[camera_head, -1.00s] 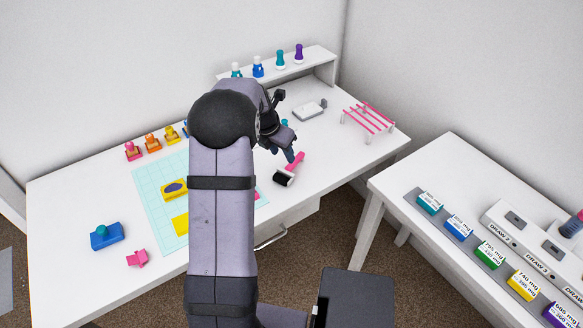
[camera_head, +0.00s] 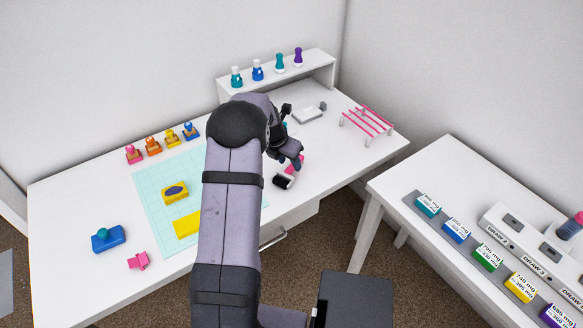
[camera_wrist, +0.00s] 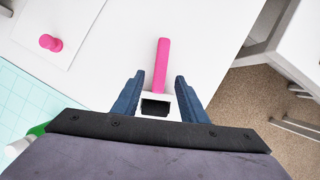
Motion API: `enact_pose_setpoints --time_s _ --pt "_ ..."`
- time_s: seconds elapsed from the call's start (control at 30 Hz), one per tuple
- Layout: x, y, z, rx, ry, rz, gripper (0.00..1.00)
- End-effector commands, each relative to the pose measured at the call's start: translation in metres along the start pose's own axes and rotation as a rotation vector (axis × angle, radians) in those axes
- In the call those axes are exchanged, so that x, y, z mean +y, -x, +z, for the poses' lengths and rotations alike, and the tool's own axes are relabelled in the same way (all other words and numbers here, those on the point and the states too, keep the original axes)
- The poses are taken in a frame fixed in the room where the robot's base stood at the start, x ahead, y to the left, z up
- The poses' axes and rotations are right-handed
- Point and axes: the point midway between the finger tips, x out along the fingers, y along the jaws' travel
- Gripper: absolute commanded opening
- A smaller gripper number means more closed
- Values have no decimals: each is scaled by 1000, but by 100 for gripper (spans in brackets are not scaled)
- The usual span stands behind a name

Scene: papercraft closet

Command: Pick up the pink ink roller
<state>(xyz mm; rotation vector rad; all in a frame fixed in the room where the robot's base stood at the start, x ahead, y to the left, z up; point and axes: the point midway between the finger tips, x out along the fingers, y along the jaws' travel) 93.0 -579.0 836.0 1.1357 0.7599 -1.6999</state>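The pink ink roller lies on the white desk. In the head view its black roller end (camera_head: 283,181) shows below my gripper (camera_head: 290,158), which covers much of its pink handle. In the wrist view the pink handle (camera_wrist: 162,65) points away, and the white and black head (camera_wrist: 156,106) sits between the two blue fingers of my gripper (camera_wrist: 158,90). The fingers are open, with a gap on either side of the roller. I cannot tell how high they are above the desk.
A pink-striped rack (camera_head: 367,122) stands at the desk's right end. A grey and white object (camera_head: 308,115) lies behind the gripper. A teal cutting mat (camera_head: 150,200) with yellow items is to the left. A second table (camera_head: 440,160) stands to the right.

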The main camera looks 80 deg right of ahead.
Motion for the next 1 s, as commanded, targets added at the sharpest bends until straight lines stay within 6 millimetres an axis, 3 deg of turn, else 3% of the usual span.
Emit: enact_pose_setpoints --time_s 0.2,0.53,0.7,1.0 --pt "0 -21 0 1 -1 0 39" --pt "0 -25 0 0 -1 0 39" --pt "0 -24 0 0 -1 0 0" --pt "1 -24 1 -1 -1 1 0"
